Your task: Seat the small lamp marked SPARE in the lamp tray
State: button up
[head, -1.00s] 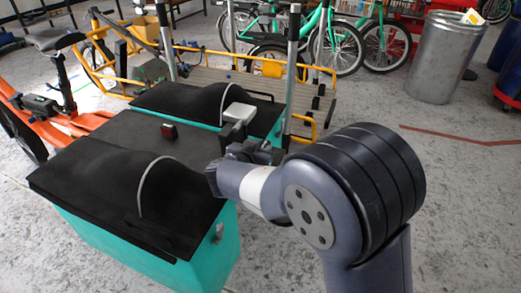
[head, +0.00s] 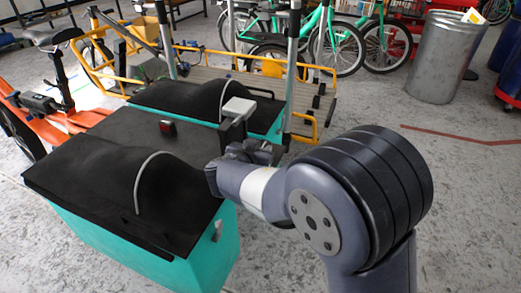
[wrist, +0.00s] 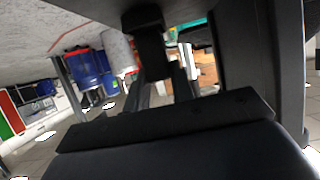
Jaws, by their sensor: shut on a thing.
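My gripper (head: 250,152) is beside the right edge of the black-topped teal cargo box (head: 75,180). It is shut on a small dark thing with a pale grey top (head: 238,107), which looks like a lamp. It is held upright above the fingers. In the wrist view a dark block (wrist: 150,35) stands between the fingers. No SPARE marking is readable. A small lamp with a red face (head: 167,128) lies on the flat black top, left of my gripper and apart from it. I cannot make out a lamp tray for certain in either view.
Two black humps with pale curved bands rise from the box tops, one near (head: 160,185) and one farther back (head: 205,95). Metal posts (head: 292,70) and a yellow rail stand behind. A metal bin (head: 440,60) stands far right.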

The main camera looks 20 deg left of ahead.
jog(key=shift+f+b, duration=0.55)
jog(key=shift+b, duration=0.15)
jog(key=o, duration=1)
jog(key=shift+o, duration=0.2)
jog(key=shift+r, duration=0.1)
jog(key=p+v, duration=0.1)
jog(key=v, duration=0.9)
jog(key=shift+s+p, duration=0.4)
jog(key=shift+r, duration=0.1)
jog(key=b+x, duration=0.1)
jog(key=x, duration=1)
jog(key=shift+b, duration=0.4)
jog(key=shift+r+p, duration=0.4)
jog(key=shift+p, duration=0.05)
